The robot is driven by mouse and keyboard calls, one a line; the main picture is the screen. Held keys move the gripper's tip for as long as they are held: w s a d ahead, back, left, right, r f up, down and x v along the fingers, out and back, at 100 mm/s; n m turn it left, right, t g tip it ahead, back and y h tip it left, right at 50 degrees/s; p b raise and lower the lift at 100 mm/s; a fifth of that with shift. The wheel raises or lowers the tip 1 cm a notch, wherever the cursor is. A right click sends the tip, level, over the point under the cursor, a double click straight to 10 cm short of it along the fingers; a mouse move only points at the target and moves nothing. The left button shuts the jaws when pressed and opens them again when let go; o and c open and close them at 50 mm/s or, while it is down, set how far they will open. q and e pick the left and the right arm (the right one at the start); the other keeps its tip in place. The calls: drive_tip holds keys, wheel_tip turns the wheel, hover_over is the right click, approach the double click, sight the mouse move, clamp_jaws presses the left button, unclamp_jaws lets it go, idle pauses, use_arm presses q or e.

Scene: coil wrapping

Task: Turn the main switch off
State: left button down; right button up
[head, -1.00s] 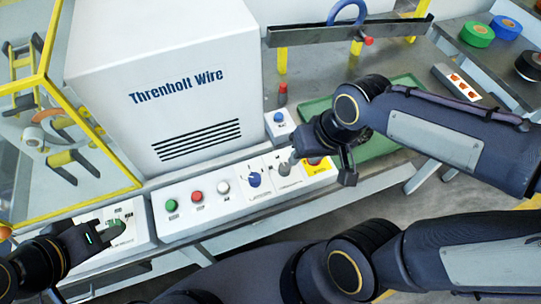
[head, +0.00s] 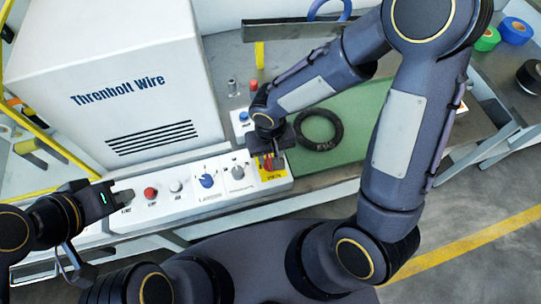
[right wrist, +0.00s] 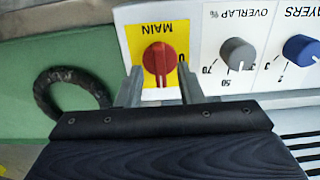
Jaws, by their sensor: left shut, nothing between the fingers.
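The main switch is a red rotary knob (right wrist: 160,58) on a yellow plate marked MAIN (right wrist: 152,31), at the right end of the control panel. In the right wrist view its grip bar stands upright in the picture, and a 0 is printed on its right. The yellow plate also shows in the head view (head: 273,175). My right gripper (right wrist: 161,82) is open, with one finger on each side of the knob; contact cannot be told. My left gripper (head: 119,198) is shut and empty at the panel's left end, close to the green button, which is mostly hidden.
Left of the switch are a grey overlap knob (right wrist: 237,54), a blue layers knob (right wrist: 301,50) and a red button (head: 150,193). A black ring (head: 320,130) lies on the green mat (head: 345,112). The white Threnholt Wire cabinet (head: 120,110) stands behind the panel.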

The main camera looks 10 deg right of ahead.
drive_tip(key=shift+f, duration=0.75)
clamp_jaws()
